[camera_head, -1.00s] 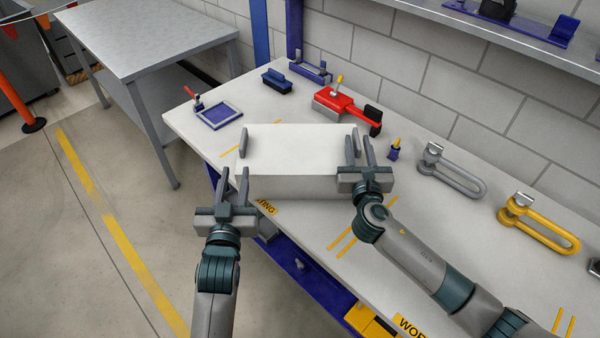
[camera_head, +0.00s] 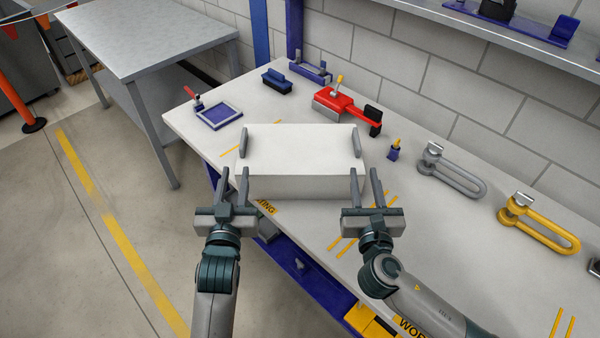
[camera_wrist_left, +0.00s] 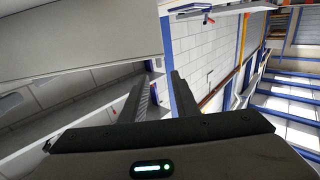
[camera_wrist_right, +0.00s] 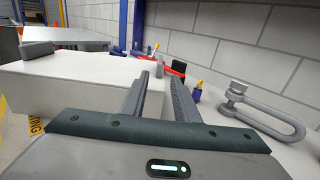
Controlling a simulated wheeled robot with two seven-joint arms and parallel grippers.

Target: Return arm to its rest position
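My left gripper (camera_head: 233,187) is open and empty at the front left of the white box, near the bench edge. My right gripper (camera_head: 367,188) is open and empty at the box's front right corner. The white box (camera_head: 300,150) stands on the bench with a grey handle at each end of its top, and neither gripper holds it. In the left wrist view, the fingers (camera_wrist_left: 160,95) are apart with nothing between them. In the right wrist view, the fingers (camera_wrist_right: 160,90) are apart beside the box (camera_wrist_right: 80,85).
On the bench (camera_head: 440,240) are a blue tray (camera_head: 219,116), a red tool (camera_head: 345,108), a small blue-yellow item (camera_head: 394,149), a grey shackle (camera_head: 455,172) and a yellow shackle (camera_head: 540,223). A wall shelf (camera_head: 510,35) runs above at right. A metal table (camera_head: 150,40) stands at back left.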

